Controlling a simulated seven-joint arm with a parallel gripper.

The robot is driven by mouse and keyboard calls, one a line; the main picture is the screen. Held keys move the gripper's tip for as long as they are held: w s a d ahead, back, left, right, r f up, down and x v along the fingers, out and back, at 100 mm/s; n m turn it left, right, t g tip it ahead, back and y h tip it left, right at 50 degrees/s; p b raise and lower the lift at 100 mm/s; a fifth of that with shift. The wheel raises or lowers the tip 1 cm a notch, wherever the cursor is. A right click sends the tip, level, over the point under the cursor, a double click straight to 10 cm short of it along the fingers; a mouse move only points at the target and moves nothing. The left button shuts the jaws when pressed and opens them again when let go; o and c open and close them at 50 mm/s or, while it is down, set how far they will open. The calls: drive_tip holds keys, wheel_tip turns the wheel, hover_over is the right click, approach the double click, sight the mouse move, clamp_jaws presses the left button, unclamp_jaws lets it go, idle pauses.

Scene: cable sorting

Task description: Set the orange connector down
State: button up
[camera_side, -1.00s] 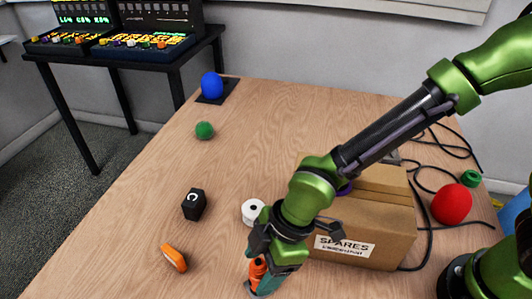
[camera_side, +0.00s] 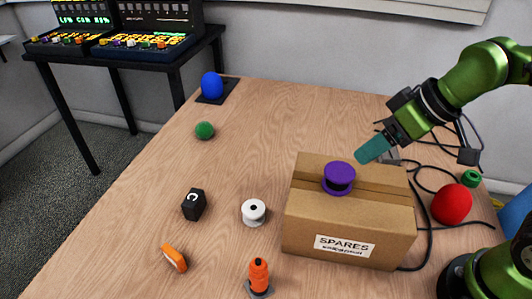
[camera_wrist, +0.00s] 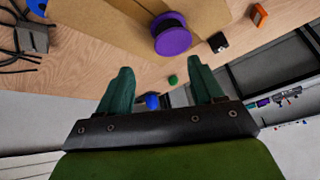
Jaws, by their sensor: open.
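The orange connector (camera_side: 258,277) stands upright on a grey base near the front edge of the table in the side view, in front of the cardboard box. Nothing holds it. My gripper (camera_side: 373,149) is raised above the back right of the box, well away from the connector. In the wrist view its two teal fingers (camera_wrist: 165,72) are spread apart with nothing between them. I cannot make out the connector in the wrist view.
The cardboard box (camera_side: 345,222) marked SPARES carries a purple spool (camera_side: 339,176). A white spool (camera_side: 254,212), black cube (camera_side: 194,204) and small orange block (camera_side: 174,257) lie left of it. A red ball (camera_side: 452,204) and black cables are at right. The table's back middle is clear.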

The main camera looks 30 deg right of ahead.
drive_tip(key=s+d+r+m+t, duration=0.1)
drive_tip(key=s+d+m, duration=0.2)
drive_tip(key=d+m, duration=0.3)
drive_tip(key=shift+s+d+r+m+t+h, duration=0.3)
drive_tip(key=shift+s+d+t, duration=0.1)
drive_tip(key=shift+d, duration=0.3)
idle(0.4)
